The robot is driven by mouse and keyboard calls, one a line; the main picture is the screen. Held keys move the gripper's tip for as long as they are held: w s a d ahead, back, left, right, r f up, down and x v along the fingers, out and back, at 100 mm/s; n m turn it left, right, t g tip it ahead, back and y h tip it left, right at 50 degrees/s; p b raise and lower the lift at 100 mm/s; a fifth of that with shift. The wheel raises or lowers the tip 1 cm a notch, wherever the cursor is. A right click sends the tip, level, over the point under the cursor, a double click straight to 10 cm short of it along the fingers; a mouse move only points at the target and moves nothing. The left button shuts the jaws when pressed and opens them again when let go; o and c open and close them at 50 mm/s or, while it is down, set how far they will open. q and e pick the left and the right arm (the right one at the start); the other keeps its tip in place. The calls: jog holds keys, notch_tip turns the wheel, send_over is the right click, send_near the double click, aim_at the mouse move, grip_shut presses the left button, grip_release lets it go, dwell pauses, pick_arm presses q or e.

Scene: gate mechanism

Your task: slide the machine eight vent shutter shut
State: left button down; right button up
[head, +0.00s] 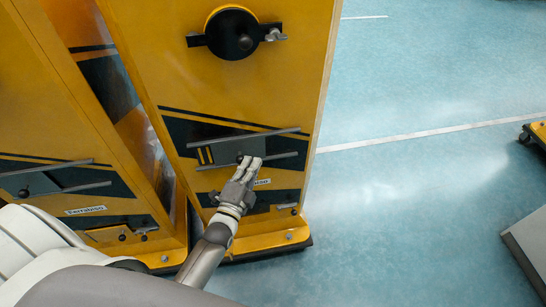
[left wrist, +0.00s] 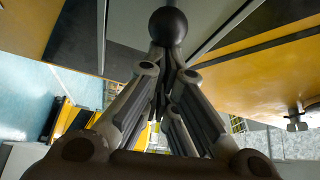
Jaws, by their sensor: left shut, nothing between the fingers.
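The machine's yellow front panel (head: 240,90) carries a grey shutter plate (head: 226,150) between two slanted metal rails. A small dark round knob (head: 240,158) stands on the plate. Yellow stripes (head: 205,155) show at the plate's left end. My left gripper (head: 252,164) is shut and empty, its fingertips right beside the knob, on its right in the head view. In the left wrist view the knob (left wrist: 168,26) shows as a dark ball just beyond the closed fingertips (left wrist: 166,62); I cannot tell whether they touch. My right gripper is not in view.
A round black hub with a handle (head: 230,34) is higher on the same panel. A similar yellow machine with its own shutter (head: 45,182) stands close on the left. The blue floor (head: 420,170) on the right is open, with low equipment at the far right edge.

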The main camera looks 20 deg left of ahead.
pick_arm(q)
jog(key=s+a, duration=0.2)
jog(key=a, duration=0.1)
jog(key=s+a, duration=0.1)
jog(key=shift+s+a+p, duration=0.1)
jog(key=shift+a+p, duration=0.25)
jog(key=shift+a, duration=0.05)
